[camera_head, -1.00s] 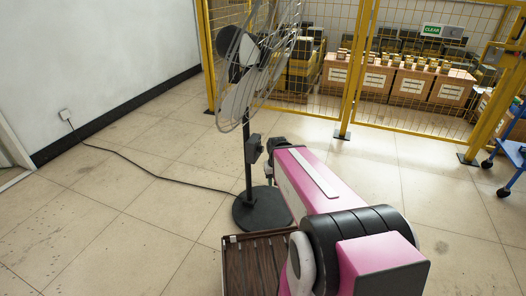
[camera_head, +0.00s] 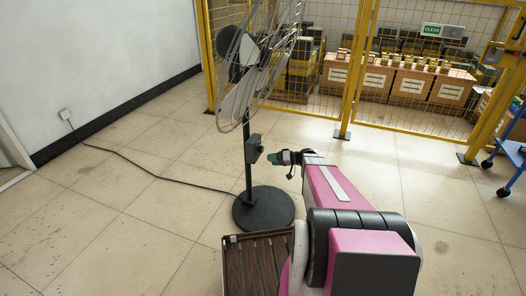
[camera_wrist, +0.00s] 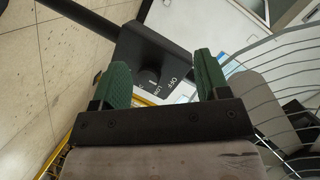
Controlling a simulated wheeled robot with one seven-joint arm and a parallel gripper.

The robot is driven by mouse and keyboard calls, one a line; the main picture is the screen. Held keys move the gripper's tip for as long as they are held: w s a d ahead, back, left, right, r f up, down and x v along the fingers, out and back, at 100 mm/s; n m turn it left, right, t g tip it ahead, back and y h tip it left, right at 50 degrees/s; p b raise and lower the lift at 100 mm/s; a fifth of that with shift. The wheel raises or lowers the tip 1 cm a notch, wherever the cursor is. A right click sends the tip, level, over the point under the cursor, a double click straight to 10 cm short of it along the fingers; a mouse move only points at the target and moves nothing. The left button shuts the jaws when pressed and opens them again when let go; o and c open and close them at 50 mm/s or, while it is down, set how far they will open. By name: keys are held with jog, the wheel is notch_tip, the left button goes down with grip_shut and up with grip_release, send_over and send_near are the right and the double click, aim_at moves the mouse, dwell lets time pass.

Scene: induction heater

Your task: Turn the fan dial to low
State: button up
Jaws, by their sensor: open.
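A black pedestal fan with a wire cage (camera_head: 250,75) stands on a round base (camera_head: 263,209). Its dark control box (camera_head: 253,150) is on the pole. In the wrist view the box (camera_wrist: 160,48) carries a black round dial (camera_wrist: 147,77) with white markings; "OFF" is legible to its right and partly hidden lettering lies below. My gripper (camera_head: 278,158) is just right of the box in the head view. In the wrist view my gripper (camera_wrist: 162,76) is open, its green fingers on either side of the dial, apart from it. Contact with the dial is not visible.
A power cord (camera_head: 150,174) runs across the floor to a wall socket (camera_head: 65,114). A yellow mesh fence (camera_head: 347,75) stands behind the fan, with boxes (camera_head: 410,82) beyond it. A blue cart (camera_head: 515,150) is at the right. The floor at left is open.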

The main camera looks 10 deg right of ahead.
aim_at(263, 150)
jog(key=w+d+t+y, duration=0.2)
jog(key=w+d+t, duration=0.2)
jog(key=w+d, duration=0.1)
jog(key=x, duration=0.6)
jog(key=f+x, duration=0.1)
jog(key=x, duration=0.3)
jog(key=shift+a, duration=0.1)
jog(key=c, duration=0.9)
